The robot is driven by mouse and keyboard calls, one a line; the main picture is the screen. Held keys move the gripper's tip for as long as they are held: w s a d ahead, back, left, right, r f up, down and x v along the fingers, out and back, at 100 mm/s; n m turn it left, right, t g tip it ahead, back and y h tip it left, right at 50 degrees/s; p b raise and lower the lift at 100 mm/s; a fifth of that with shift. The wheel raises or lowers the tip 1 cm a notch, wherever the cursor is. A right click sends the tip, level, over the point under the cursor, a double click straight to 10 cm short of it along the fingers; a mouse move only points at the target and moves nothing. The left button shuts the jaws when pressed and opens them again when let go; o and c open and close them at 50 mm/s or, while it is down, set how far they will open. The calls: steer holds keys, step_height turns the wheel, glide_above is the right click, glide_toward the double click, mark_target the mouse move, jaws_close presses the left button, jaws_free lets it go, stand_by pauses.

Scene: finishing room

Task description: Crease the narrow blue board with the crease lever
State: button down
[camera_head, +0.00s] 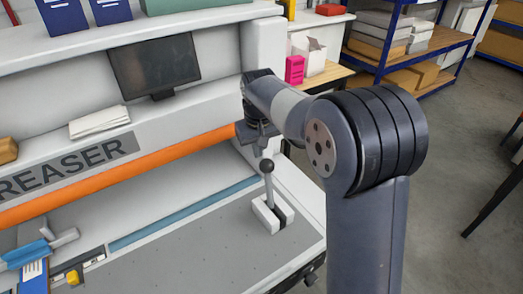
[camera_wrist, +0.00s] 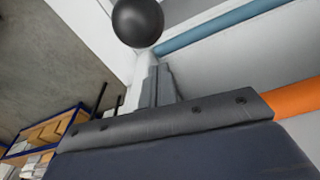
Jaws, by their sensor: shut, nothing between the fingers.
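The crease lever is a thin rod with a black ball knob (camera_head: 267,167), standing nearly upright from a white slotted base (camera_head: 264,214) at the right end of the creaser bed. The knob also shows large in the wrist view (camera_wrist: 138,22), just beyond my fingertips. A narrow blue strip (camera_head: 185,213), which looks like the board, lies flat along the bed below the orange bar. It shows in the wrist view too (camera_wrist: 215,27). My gripper (camera_wrist: 158,80) is shut and empty.
The orange bar (camera_head: 120,174) spans the creaser above the bed. A dark screen (camera_head: 155,65) and a white paper stack (camera_head: 99,121) are behind it. A blue-handled item (camera_head: 30,252) lies at the bed's left. The grey bed front (camera_head: 190,255) is clear.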

steer(key=shift+s+d+r, duration=0.15)
steer(key=shift+s+d, duration=0.1)
steer(key=shift+s, duration=0.35)
steer(key=shift+s+d+r, duration=0.15)
steer(key=shift+s+d, duration=0.1)
steer(key=shift+s, duration=0.35)
